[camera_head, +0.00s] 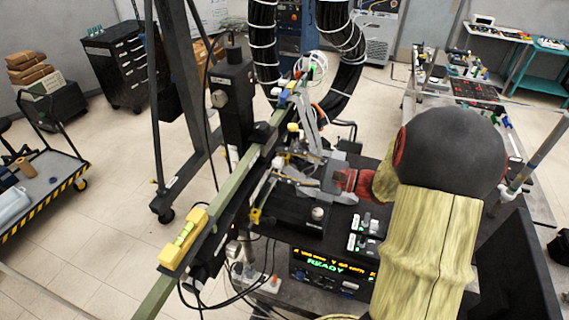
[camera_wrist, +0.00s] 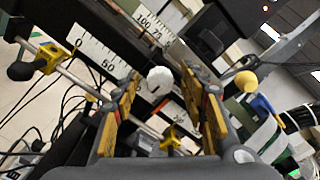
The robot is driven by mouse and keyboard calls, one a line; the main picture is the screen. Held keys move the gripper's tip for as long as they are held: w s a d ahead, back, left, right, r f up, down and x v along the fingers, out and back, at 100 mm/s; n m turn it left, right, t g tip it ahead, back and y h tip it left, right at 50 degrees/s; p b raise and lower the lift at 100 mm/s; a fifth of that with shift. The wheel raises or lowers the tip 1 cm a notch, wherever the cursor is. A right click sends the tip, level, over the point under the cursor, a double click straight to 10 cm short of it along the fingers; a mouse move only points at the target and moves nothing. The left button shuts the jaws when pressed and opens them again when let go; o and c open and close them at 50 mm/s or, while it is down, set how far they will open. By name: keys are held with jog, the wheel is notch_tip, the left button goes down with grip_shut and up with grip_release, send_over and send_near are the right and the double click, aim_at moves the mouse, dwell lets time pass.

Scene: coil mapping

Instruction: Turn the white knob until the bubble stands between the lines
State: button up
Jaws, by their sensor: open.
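The white knob (camera_wrist: 160,79) shows in the wrist view between the two yellow-edged fingers of my gripper (camera_wrist: 161,92). The fingers stand apart, with visible gaps on both sides of the knob; I cannot tell how far beyond the tips it is. In the head view my gripper (camera_head: 292,172) reaches left over the black fixture, and I cannot make out this knob for certain there. The yellow level (camera_head: 184,239) with a green vial lies on the olive beam at the left. Its bubble and lines are too small to read.
The olive beam (camera_head: 158,292) runs diagonally beside my gripper. In the wrist view, a white scale (camera_wrist: 103,58), a yellow clamp (camera_wrist: 48,57) and a yellow ball (camera_wrist: 246,81) surround the fingers. A display reading READY (camera_head: 326,262) and loose cables are below.

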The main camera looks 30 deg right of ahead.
jog(key=shift+c, duration=1.1)
grip_shut()
jog(key=shift+m, duration=0.3)
jog(key=m+p, duration=0.3)
jog(key=shift+r, duration=0.15)
jog(key=shift+m+p, duration=1)
jog(key=shift+m, duration=0.1)
jog(key=shift+o, duration=1.1)
grip_release()
